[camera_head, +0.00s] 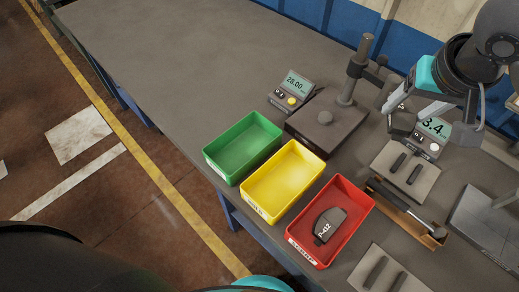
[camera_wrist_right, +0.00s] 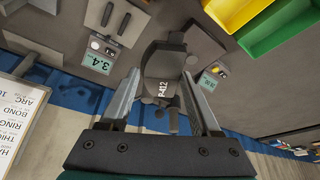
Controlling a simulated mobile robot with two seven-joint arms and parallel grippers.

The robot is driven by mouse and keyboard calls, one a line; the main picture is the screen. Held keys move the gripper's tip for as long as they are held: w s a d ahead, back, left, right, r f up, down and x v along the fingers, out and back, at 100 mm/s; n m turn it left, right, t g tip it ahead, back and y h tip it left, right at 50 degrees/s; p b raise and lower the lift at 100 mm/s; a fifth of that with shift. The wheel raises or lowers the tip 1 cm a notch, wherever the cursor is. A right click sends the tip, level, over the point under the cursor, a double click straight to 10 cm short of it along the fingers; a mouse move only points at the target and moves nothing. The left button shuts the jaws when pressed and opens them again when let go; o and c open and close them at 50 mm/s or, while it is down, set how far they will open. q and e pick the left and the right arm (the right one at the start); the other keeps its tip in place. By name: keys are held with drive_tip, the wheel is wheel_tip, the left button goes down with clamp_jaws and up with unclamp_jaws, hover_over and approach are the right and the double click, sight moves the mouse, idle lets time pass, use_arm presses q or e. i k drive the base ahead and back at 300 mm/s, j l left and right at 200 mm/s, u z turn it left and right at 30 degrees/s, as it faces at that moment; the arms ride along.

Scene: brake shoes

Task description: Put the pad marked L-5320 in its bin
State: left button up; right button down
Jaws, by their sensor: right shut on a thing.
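My right gripper (camera_head: 405,111) is shut on a dark brake pad (camera_head: 402,124), held above the bench near the 3.4 readout. In the right wrist view the pad (camera_wrist_right: 163,68) sits between the fingertips, and its white marking appears to read P-412. Another dark pad (camera_head: 330,222), marked P-412, lies in the red bin (camera_head: 359,199). The green bin (camera_head: 211,163) and yellow bin (camera_head: 248,196) are empty and stand in a row with the red one. I see no marking L-5320. My left gripper is out of view.
A scale with a 28.00 readout (camera_head: 294,84) and a gauge stand (camera_head: 347,85) stand behind the bins. A 3.4 readout (camera_head: 434,127), a plate with two dark strips (camera_head: 425,183) and an orange tray (camera_head: 436,241) lie to the right. The bench's far left is clear.

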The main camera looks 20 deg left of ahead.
sight(244, 151)
drive_tip(key=j+u, duration=0.15)
drive_tip(key=u, duration=0.25)
drive_tip(key=j+u, duration=0.2)
drive_tip(key=u, duration=0.25)
drive_tip(key=j+u, duration=0.15)
drive_tip(key=u, duration=0.25)
